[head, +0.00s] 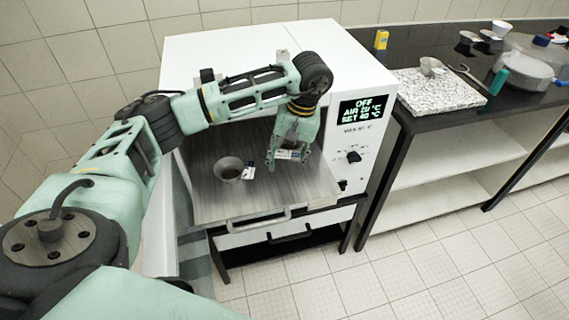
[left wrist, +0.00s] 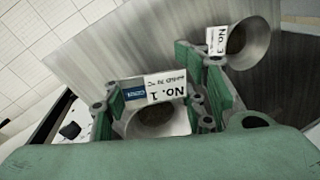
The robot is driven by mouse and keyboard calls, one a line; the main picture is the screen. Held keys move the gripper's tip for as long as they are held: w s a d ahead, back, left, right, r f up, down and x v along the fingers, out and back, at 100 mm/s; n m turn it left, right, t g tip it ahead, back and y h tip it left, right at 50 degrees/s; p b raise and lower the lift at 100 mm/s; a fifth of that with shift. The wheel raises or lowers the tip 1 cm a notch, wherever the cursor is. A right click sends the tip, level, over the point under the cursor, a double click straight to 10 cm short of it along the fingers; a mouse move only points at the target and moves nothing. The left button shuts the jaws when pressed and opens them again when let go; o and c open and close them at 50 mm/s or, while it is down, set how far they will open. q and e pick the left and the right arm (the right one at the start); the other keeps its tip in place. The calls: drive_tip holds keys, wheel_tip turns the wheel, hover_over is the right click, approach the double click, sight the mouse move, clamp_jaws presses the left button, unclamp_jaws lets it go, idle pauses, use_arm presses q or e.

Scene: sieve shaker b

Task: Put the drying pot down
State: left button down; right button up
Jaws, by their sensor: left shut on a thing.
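My left gripper (head: 290,155) is shut on a drying pot (left wrist: 155,118) with a white tag reading "No. 1" (left wrist: 166,88). The pot stands between the fingers (left wrist: 157,125) in the left wrist view, with dark contents; in the head view mostly its label shows. It is over the flat grey metal surface (head: 215,207) at the front of the white drying oven (head: 230,45); I cannot tell whether it touches. A second, tagged pot (head: 228,170) stands on that surface to the left, apart from the gripper, and shows in the left wrist view (left wrist: 251,44). My right gripper is not in view.
The oven's display (head: 361,110) reads OFF, air 20, set 40. A handle bar (head: 258,221) runs along the surface's front edge. To the right, a black bench (head: 425,123) bears a speckled slab (head: 440,95) with a small cup, and a grey pan (head: 525,75).

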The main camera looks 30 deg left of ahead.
sight(282, 179)
use_arm(q)
drive_tip(key=x, duration=0.2)
drive_tip(key=p+x, duration=0.1)
drive_tip(key=shift+w+d+f, duration=0.15)
drive_tip(key=shift+d+f, duration=0.1)
drive_tip(key=shift+f, duration=0.25)
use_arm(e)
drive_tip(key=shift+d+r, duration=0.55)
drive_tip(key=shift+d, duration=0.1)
use_arm(q)
drive_tip(key=shift+f, duration=0.1)
drive_tip(key=shift+f+b, duration=0.6)
drive_tip(key=shift+b, duration=0.05)
drive_tip(key=c, duration=1.4)
unclamp_jaws()
drive_tip(key=o, duration=0.5)
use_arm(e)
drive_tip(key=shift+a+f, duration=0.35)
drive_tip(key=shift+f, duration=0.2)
